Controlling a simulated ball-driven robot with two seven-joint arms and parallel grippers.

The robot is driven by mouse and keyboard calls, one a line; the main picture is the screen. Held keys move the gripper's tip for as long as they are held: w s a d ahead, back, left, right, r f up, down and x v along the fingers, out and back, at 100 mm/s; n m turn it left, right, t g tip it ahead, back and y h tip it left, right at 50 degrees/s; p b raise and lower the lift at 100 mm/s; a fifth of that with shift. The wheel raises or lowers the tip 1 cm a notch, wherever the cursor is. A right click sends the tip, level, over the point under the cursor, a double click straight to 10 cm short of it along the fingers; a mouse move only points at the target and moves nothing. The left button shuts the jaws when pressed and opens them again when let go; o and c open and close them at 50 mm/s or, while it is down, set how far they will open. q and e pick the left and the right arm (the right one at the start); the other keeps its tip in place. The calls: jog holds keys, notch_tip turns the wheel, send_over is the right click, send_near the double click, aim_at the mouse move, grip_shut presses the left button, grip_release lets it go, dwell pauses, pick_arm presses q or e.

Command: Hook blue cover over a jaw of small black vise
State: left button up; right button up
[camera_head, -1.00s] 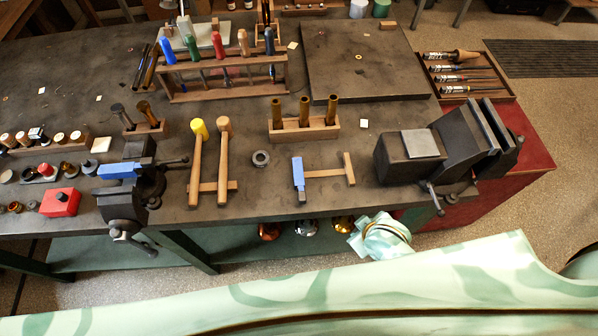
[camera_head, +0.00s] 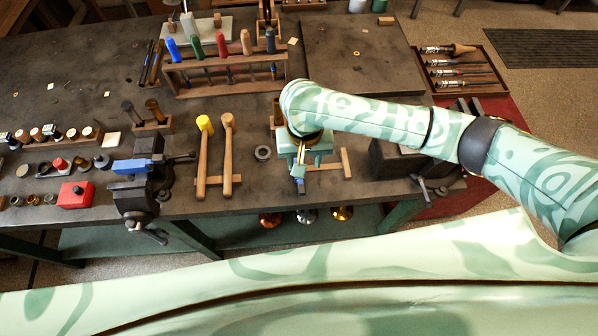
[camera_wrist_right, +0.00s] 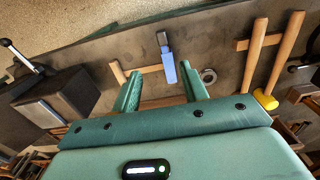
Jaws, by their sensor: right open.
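The small black vise (camera_head: 133,200) stands at the table's front edge on the left in the head view. One blue piece (camera_head: 132,165) lies across its top. A second blue cover (camera_head: 298,171) with a grey end is at a wooden T-shaped piece (camera_head: 345,163) near the front edge, partly hidden under my right gripper (camera_head: 299,160). In the right wrist view, this blue cover (camera_wrist_right: 169,68) shows ahead, between the lines of my open right fingers (camera_wrist_right: 162,72). The fingers do not appear closed on it. My left gripper is not in view.
Two mallets (camera_head: 215,150) on a wooden rest and a grey ring (camera_head: 263,153) lie between the vise and my right gripper. A larger dark vise (camera_head: 395,162) is at right, partly behind my right arm. A red box (camera_head: 75,195) sits left of the small vise.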

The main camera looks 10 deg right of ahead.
aim_at(303, 187)
notch_tip(303, 187, down, 10)
jog(key=b, duration=0.3)
jog(key=shift+s+a+f+b, duration=0.1)
jog(key=shift+f+b, duration=0.1)
jog(key=shift+b, duration=0.2)
jog(key=f+b, duration=0.1)
jog(key=f, duration=0.1)
jog(key=s+f, duration=0.1)
jog(key=f, duration=0.1)
jog(key=shift+s+a+f+b, duration=0.1)
jog(key=shift+a+f+b, duration=0.1)
jog(key=shift+b, duration=0.2)
jog(key=shift+f, duration=0.45)
grip_shut()
